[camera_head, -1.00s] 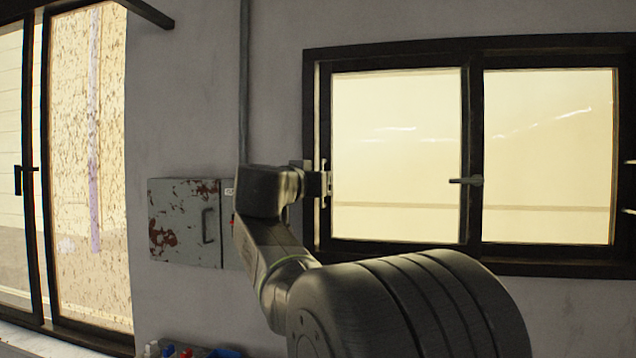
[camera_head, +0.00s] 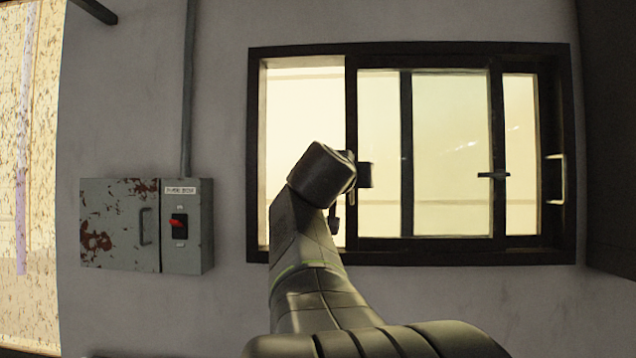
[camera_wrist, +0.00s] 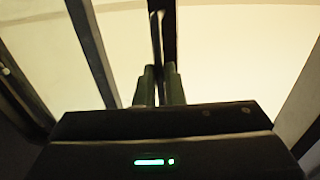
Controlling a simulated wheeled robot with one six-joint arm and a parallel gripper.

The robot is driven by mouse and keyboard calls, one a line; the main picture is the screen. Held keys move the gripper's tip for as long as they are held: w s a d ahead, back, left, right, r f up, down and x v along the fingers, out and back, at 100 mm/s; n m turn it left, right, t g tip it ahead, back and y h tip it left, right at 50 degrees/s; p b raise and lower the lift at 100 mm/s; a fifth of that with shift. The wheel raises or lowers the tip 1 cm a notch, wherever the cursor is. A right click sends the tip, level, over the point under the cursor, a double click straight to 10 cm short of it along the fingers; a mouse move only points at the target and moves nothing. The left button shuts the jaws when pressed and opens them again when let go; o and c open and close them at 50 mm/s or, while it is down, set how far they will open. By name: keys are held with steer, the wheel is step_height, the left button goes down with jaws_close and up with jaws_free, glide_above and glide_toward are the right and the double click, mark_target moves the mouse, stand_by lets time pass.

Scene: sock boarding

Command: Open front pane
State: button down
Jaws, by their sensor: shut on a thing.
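The front pane (camera_head: 448,150) is a dark-framed sliding glass pane in the window. It stands to the right of the window's left jamb, with an uncovered gap (camera_head: 300,110) at its left, and overlaps the other pane, whose dark upright (camera_head: 406,150) shows through the glass. My gripper (camera_head: 364,175) is at the front pane's left upright (camera_head: 351,110). In the wrist view its two fingers (camera_wrist: 159,86) are shut on a slim dark upright bar (camera_wrist: 156,35), seemingly the pane's pull handle. My gripper hides that handle in the head view. A latch (camera_head: 493,175) sits on the pane's right upright.
A silver pull handle (camera_head: 556,180) is at the window's right side. A grey, rust-patched electrical box (camera_head: 120,225) with a red switch (camera_head: 178,225) is on the wall to the left. A dark upright surface (camera_head: 608,150) stands at the far right.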

steer(key=shift+d, duration=2.2)
steer(key=c, duration=1.5)
jaws_free()
steer(key=shift+s, duration=0.1)
steer(key=b+v, duration=0.4)
steer(key=v, duration=0.9)
steer(key=shift+s+a, duration=0.15)
steer(key=shift+s, duration=0.2)
steer(key=shift+w, duration=0.1)
